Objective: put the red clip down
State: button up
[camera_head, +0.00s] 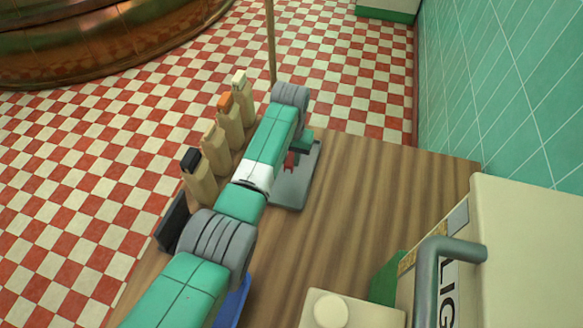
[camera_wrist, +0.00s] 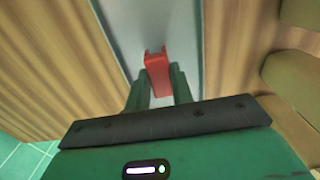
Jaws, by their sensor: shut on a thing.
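The red clip (camera_wrist: 157,72) is between the two green fingers of my gripper (camera_wrist: 160,84) in the wrist view, and the gripper is shut on it. Behind the clip is the pale grey surface of a flat tray (camera_wrist: 181,22). In the head view the grey tray (camera_head: 296,190) lies on the wooden table, and a small red part of the clip (camera_head: 289,160) shows over it beside my arm. My arm hides most of the gripper and part of the tray there. I cannot tell whether the clip touches the tray.
Several cream bottles (camera_head: 215,150) stand in a row left of my arm, by a dark rack (camera_head: 172,221). A cream box (camera_head: 530,245) with a grey pipe (camera_head: 424,275) stands at right. The wooden table (camera_head: 375,200) is clear right of the tray. A blue item (camera_head: 232,303) is partly hidden.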

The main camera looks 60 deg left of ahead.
aim_at(291, 156)
jog(key=shift+w+a+f, duration=0.15)
jog(key=shift+w+a, duration=0.1)
jog(key=shift+a, duration=0.05)
jog(key=shift+f+b, duration=1.1)
jog(key=shift+f, duration=0.55)
jog(key=shift+f, duration=0.25)
jog(key=o, duration=1)
jog(key=shift+c, duration=0.2)
jog(key=shift+r, duration=0.15)
notch_tip(291, 156, up, 12)
jog(key=p, duration=0.4)
jog(key=shift+r, duration=0.1)
jog(key=shift+p, duration=0.35)
